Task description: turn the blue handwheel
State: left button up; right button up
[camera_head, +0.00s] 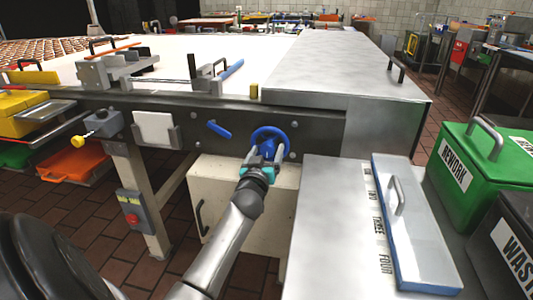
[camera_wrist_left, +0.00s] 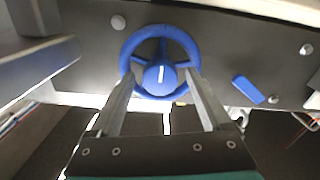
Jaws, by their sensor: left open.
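The blue handwheel (camera_head: 270,143) is mounted on the dark front rail of the long machine. It also shows in the left wrist view (camera_wrist_left: 161,38), with spokes and a round hub that bears a white mark standing about upright. My left gripper (camera_head: 262,162) is in front of the wheel and open. In the left wrist view my gripper's (camera_wrist_left: 159,77) two fingertips lie over the lower left and lower right of the rim, with the hub between them. I cannot tell whether they touch the rim. My right gripper is not in view.
A blue lever (camera_head: 219,129) sits on the rail left of the wheel. A cream cabinet (camera_head: 222,205) stands below it. A metal worktop (camera_head: 325,240) with a blue-edged lid (camera_head: 420,240) is close on the right, beside a green REWORK bin (camera_head: 470,165).

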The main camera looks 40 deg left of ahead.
pick_arm(q)
grip_shut()
dwell(0.6)
